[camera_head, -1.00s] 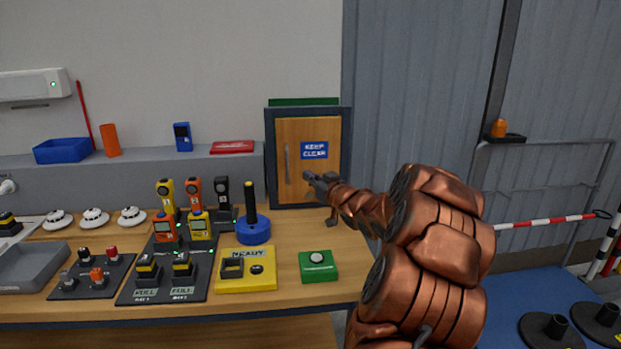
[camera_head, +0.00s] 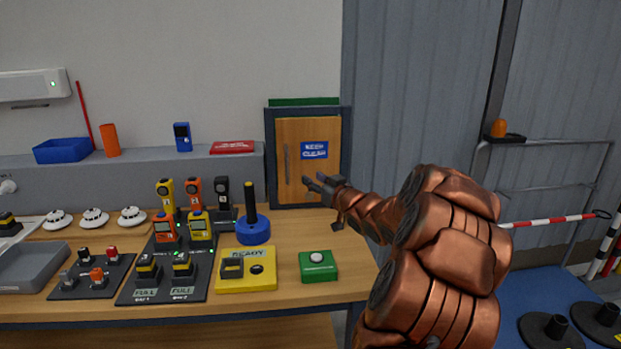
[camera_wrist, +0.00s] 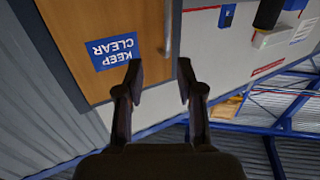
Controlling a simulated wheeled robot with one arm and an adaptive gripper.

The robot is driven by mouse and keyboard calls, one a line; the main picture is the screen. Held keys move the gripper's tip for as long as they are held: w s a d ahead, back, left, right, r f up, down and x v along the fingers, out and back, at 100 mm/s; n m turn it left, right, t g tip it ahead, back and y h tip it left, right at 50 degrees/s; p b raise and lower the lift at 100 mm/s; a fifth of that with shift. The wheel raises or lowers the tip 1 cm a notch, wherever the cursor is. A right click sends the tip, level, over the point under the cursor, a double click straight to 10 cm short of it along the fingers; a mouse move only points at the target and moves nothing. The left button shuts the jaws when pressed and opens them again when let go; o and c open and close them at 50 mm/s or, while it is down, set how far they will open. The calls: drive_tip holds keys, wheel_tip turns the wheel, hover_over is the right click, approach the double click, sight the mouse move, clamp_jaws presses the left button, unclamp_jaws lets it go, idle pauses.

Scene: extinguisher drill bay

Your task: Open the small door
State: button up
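The small wooden door (camera_head: 296,187) stands closed in a dark blue-grey frame at the back of the bench. It has a blue KEEP CLEAR sign (camera_head: 314,150) and a vertical grey handle (camera_head: 286,164) on its left side. My gripper (camera_head: 312,181) is in front of the lower door, empty. In the wrist view the picture is turned over: my gripper (camera_wrist: 160,80) has its two fingers apart, and the handle (camera_wrist: 168,30) shows beyond and between them. The door (camera_wrist: 80,20) and sign (camera_wrist: 115,51) show there too. The fingers appear apart from the handle.
A blue round base with a black post (camera_head: 253,229) stands left of the door. A green button box (camera_head: 318,265) and a yellow READY block (camera_head: 246,270) lie nearer the front. A red flat case (camera_head: 233,147) lies on the ledge. Bench between door and green box is mostly clear.

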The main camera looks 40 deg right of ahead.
drive_tip(key=v, duration=0.9)
drive_tip(key=shift+s, duration=0.25)
